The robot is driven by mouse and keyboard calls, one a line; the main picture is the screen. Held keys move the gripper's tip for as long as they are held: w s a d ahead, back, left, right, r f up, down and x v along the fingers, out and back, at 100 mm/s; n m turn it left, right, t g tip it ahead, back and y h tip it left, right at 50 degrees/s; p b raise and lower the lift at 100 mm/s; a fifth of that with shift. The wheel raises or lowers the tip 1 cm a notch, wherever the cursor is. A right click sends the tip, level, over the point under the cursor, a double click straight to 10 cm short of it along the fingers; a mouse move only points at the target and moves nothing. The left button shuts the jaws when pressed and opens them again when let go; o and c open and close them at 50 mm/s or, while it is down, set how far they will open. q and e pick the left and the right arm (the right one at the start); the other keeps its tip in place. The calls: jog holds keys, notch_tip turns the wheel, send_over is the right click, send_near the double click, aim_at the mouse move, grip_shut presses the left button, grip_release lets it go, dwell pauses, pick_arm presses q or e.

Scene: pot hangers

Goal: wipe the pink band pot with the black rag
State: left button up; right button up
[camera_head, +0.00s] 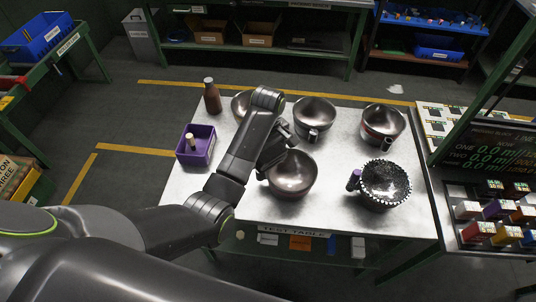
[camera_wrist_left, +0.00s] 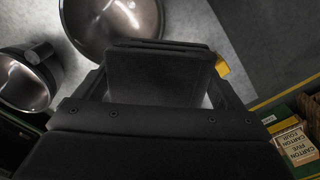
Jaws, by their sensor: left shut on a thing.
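My left gripper (camera_head: 282,147) is over the middle of the table, just behind the front middle pot (camera_head: 293,178). It is shut on a dark thing that looks like the black rag (camera_wrist_left: 160,75); its shape is mostly hidden. A pot with a reddish band (camera_head: 383,122) stands at the back right, apart from the gripper; it may be the pink band pot. Other steel pots stand at the back middle (camera_head: 314,113) and back left (camera_head: 242,104), the latter partly behind my arm. Two pots show in the left wrist view. My right gripper is out of view.
A purple caddy (camera_head: 196,146) and brown bottle (camera_head: 211,97) stand on the left of the metal table (camera_head: 340,207). A rack of small blocks (camera_head: 500,208) adjoins its right side.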

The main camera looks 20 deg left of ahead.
pick_arm(q)
jog(key=shift+r, duration=2)
